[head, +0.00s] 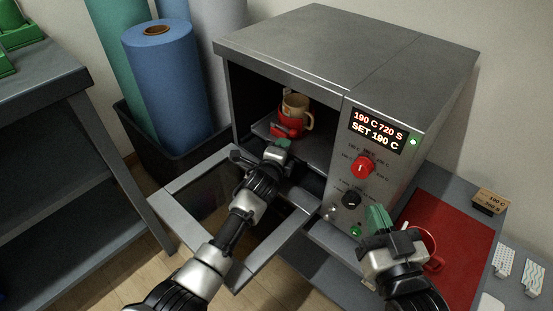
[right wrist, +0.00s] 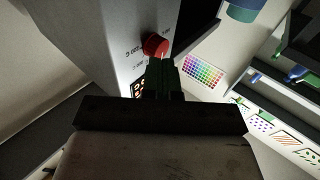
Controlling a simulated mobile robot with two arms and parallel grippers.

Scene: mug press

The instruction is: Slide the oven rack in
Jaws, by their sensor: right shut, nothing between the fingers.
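The grey oven (head: 300,50) has its glass-fronted door (head: 185,185) folded down and open. The oven rack (head: 318,150) shows inside the opening as a flat grey shelf; my left arm hides part of its front. A cream mug (head: 296,106) in a red holder (head: 306,122) sits on the rack. My left gripper (head: 279,146) reaches over the open door to the rack's front, just before the red holder; whether its fingers touch the rack is unclear. My right gripper (head: 378,217) is shut and empty in front of the control panel; its green fingers also show in the right wrist view (right wrist: 162,75).
The panel has a lit display (head: 377,130) reading 190 C, a red knob (head: 363,167) and a black knob (head: 351,199). A red mat (head: 455,235) with a red-and-white mug lies right of the oven.

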